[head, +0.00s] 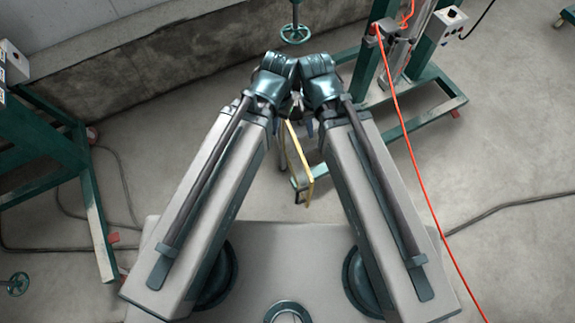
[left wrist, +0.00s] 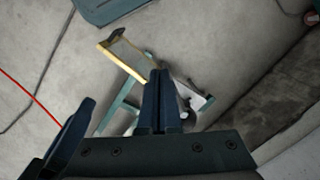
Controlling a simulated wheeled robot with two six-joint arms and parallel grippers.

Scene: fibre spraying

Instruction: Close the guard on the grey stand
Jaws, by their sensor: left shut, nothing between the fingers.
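The guard is a panel with a yellow frame (head: 299,158), below the place where my forearms meet in the head view. In the left wrist view the guard (left wrist: 130,58) sticks out at an angle from a small grey stand (left wrist: 197,99) with teal legs; it looks swung open. My left gripper (left wrist: 158,78) is shut and empty; its fingertips overlap the stand in the picture, and I cannot tell the distance. My right gripper (head: 311,128) is mostly hidden behind my arm in the head view, close to the guard's upper end; its jaws cannot be made out.
A green frame (head: 427,100) with a control box (head: 446,24) stands at the right, with an orange hose (head: 413,160) running down from it. Another green frame (head: 88,195) stands at the left. A low concrete wall (head: 150,60) is behind. Dark cables lie on the floor.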

